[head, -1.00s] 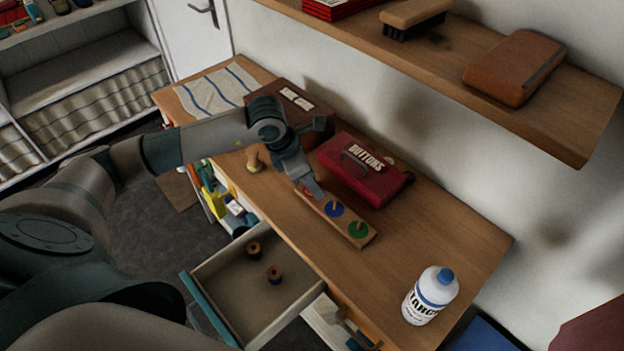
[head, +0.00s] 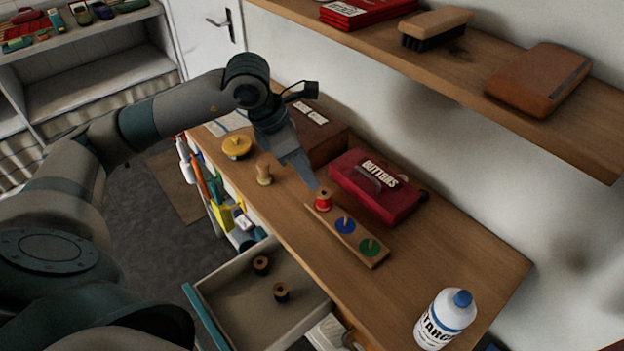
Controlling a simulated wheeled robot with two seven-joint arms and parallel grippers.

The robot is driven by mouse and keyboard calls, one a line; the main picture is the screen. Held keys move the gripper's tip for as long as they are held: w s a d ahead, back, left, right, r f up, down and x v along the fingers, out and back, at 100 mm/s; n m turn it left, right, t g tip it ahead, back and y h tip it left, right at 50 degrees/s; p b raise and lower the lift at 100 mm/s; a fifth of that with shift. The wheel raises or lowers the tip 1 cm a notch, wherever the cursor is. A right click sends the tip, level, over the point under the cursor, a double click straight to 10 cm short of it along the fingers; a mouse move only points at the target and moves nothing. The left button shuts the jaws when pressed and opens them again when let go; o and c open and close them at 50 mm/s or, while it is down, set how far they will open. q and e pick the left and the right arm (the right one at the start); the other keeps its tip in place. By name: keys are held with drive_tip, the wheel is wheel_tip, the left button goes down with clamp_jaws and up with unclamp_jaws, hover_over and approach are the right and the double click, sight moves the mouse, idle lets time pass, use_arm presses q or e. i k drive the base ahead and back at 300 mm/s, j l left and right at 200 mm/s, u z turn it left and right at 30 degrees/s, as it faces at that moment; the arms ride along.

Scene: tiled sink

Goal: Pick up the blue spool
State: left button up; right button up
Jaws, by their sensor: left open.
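A narrow wooden rack (head: 376,262) lies on the wooden worktop. A red spool (head: 323,202) stands upright at its far end. A flat blue disc (head: 345,225) with a short peg is in the middle, and a green disc (head: 369,247) with a peg is at the near end. I cannot tell whether the blue disc is a spool or a mark on the rack. Two dark spools, one (head: 261,265) behind the other (head: 281,292), stand in the open drawer; their thread colour is unclear. My left gripper (head: 316,187) is open and empty, pointing down just above the red spool.
A red buttons box (head: 376,190) stands close behind the rack, with a brown box (head: 322,141) farther left. A pale wooden spool (head: 264,175) and a yellow round thing (head: 237,147) are to the left. A starch bottle (head: 445,318) stands at the near right. A shelf (head: 560,125) overhangs the wall side.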

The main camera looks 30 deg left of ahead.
sight(280, 290)
drive_tip(key=k+j, duration=0.35)
drive_tip(key=j, duration=0.15)
drive_tip(key=k+j, duration=0.75)
drive_tip(key=j, duration=0.25)
